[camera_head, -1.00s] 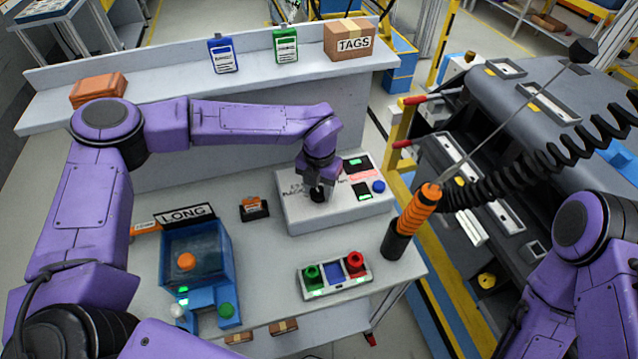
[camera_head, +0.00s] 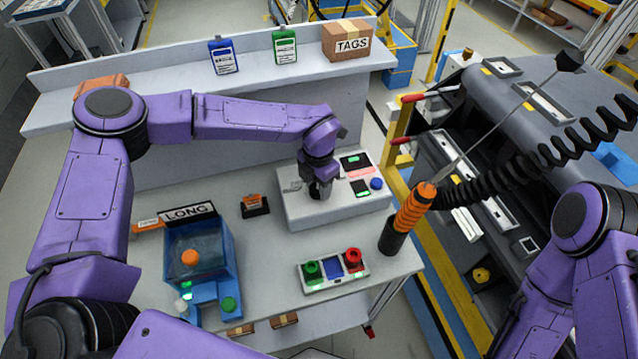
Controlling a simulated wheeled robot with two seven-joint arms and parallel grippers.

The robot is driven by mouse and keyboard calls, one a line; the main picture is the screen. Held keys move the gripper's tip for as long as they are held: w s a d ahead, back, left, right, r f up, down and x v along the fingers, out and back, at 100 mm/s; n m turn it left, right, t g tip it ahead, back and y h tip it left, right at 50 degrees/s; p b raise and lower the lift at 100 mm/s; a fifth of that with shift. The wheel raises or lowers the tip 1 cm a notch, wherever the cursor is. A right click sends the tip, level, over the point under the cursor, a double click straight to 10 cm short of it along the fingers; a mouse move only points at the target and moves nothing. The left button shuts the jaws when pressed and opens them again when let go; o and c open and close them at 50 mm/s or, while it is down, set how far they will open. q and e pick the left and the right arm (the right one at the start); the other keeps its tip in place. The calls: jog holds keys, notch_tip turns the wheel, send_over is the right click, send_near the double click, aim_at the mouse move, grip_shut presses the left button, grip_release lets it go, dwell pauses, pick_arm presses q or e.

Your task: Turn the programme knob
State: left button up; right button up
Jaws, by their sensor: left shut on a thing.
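The programme knob is a small dark knob on the top face of a white control box (camera_head: 296,212), and it is mostly hidden under my left gripper. My left gripper (camera_head: 319,193) points down onto the box and is shut on the knob. The box also carries two dark displays with green readouts (camera_head: 354,161) and a blue button (camera_head: 376,183) to the right of the gripper. My right arm (camera_head: 585,225) comes in at the right edge; its gripper is out of view.
An orange-handled tool in a black holder (camera_head: 395,238) stands right of the box, with a coiled black hose. In front are a red-and-green button panel (camera_head: 318,285) and a blue LONG bin (camera_head: 228,255).

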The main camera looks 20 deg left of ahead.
aim_at(317, 189)
pick_arm(q)
jog(key=shift+w+r, duration=0.25)
jog(key=shift+r, duration=0.1)
jog(key=o, duration=1)
jog(key=shift+s, duration=0.1)
jog(key=shift+o, duration=0.2)
jog(key=shift+s+a+f, duration=0.1)
jog(key=shift+s, duration=0.15)
jog(key=shift+w, duration=0.1)
notch_tip(317, 189, up, 11)
jog(key=b, duration=0.3)
jog(key=shift+f, duration=0.15)
